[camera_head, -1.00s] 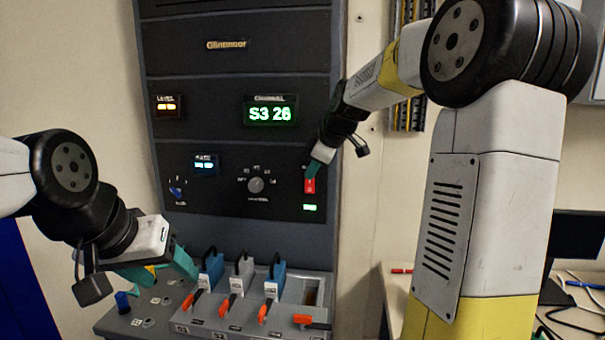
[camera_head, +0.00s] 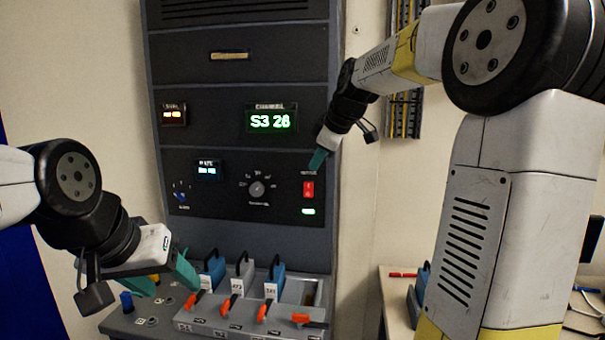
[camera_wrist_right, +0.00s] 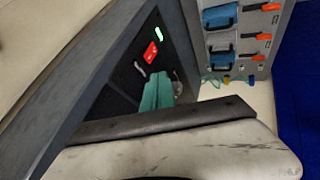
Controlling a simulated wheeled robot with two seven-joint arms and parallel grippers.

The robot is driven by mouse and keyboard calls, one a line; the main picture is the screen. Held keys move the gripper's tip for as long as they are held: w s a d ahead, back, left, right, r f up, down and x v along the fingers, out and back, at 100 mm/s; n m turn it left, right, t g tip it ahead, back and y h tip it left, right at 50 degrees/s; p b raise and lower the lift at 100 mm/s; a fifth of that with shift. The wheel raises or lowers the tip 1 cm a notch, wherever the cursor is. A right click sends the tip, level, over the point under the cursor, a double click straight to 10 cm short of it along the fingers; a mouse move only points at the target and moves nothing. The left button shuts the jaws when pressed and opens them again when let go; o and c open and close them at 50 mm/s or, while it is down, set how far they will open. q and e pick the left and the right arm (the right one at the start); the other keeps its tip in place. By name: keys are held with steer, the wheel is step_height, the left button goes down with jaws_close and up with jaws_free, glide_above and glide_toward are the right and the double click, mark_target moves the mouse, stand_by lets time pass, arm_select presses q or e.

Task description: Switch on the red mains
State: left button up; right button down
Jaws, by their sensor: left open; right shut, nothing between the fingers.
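The red mains switch (camera_head: 308,188) sits at the right of the lower cabinet panel, with a lit green lamp (camera_head: 308,211) below it. Both also show in the right wrist view, the switch (camera_wrist_right: 150,53) above the teal fingers. My right gripper (camera_head: 317,160) is shut and empty, just above the switch and apart from it in the picture. Its teal fingers (camera_wrist_right: 157,92) point at the panel in the right wrist view. My left gripper (camera_head: 172,275) is open at the lower left, beside the bench unit and away from the switch.
A rotary knob (camera_head: 257,189) and a blue-tipped selector (camera_head: 181,196) are on the same panel. A green display (camera_head: 270,120) reads S3 26. Below, a grey bench unit (camera_head: 240,326) holds blue modules with orange levers. A table (camera_head: 396,300) stands at right.

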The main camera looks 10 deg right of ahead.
steer(key=shift+w+r+v, duration=0.1)
steer(key=shift+w+v, duration=0.1)
steer(key=shift+v, duration=0.8)
steer(key=shift+w+r+v, duration=0.15)
steer(key=shift+v, duration=0.85)
steer(key=shift+d, duration=0.15)
steer(key=s+a+f+m, duration=0.1)
steer(key=s+f+m, duration=0.5)
steer(key=s, duration=0.7)
steer(key=s+a+f+m+g, duration=0.1)
steer(key=s+f+m, duration=0.5)
steer(key=s, duration=0.8)
step_height(320, 180, down, 3)
steer(key=shift+s+r+h, duration=0.15)
steer(key=shift+s+h, duration=0.15)
steer(key=shift+s, duration=0.05)
steer(key=shift+a, duration=0.1)
